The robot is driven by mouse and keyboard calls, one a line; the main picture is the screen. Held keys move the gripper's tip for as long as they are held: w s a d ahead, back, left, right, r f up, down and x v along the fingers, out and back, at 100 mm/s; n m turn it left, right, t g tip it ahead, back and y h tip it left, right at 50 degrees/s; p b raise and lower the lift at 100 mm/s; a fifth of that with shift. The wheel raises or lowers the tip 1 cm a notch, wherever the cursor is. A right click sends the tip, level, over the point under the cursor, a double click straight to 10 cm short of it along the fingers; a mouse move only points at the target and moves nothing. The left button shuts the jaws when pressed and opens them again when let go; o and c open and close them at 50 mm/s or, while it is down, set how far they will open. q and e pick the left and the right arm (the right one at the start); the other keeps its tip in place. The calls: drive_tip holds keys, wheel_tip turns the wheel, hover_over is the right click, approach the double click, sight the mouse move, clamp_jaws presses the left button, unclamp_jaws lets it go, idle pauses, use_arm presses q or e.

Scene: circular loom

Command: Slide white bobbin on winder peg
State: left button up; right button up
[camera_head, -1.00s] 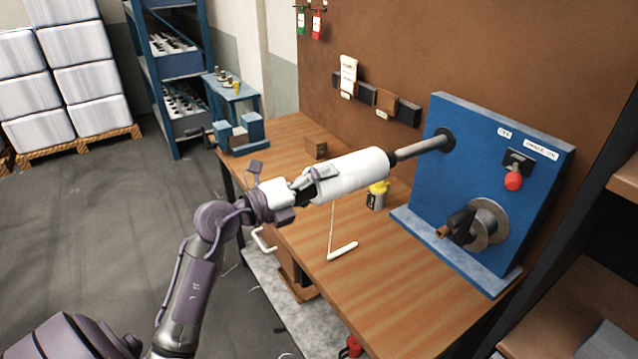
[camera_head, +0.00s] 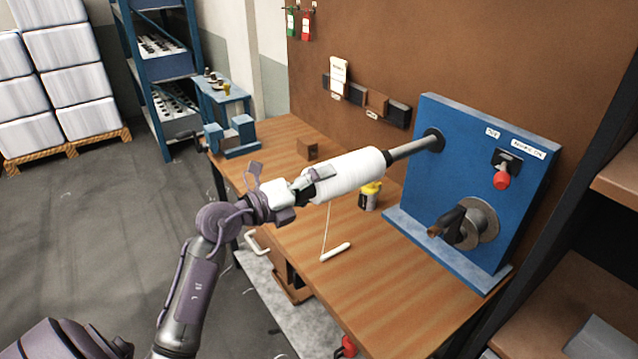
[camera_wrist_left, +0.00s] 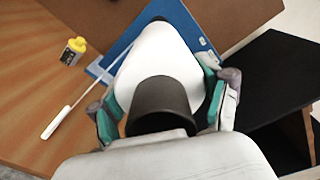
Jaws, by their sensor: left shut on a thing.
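The white bobbin (camera_head: 346,174) is in my left gripper (camera_head: 308,188), held level with the winder peg (camera_head: 411,148) above the bench. The peg is a grey rod sticking out of the blue winder panel (camera_head: 470,130). The bobbin's far end meets the peg's dark near end in the head view; how far the peg goes inside is hidden. In the left wrist view the bobbin (camera_wrist_left: 162,62) lies between the green-padded fingers, with its dark core end (camera_wrist_left: 160,103) toward the camera. A thread hangs from the bobbin to a white stick. My right gripper is out of view.
The white stick (camera_head: 336,251) lies on the wooden bench (camera_head: 400,270). A yellow-topped container (camera_head: 370,196) stands below the bobbin. The panel carries a red knob (camera_head: 501,180) and a round disc with a dark handle (camera_head: 474,222). The front of the bench is clear.

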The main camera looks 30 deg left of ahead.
sight(359, 168)
use_arm(q)
drive_tip(key=shift+w+r, duration=0.1)
drive_tip(key=shift+p+x, duration=0.6)
drive_tip(key=shift+x, duration=1.8)
drive_tip(key=shift+p, duration=0.3)
drive_tip(key=shift+p+x, duration=0.35)
drive_tip(key=shift+x, duration=2.2)
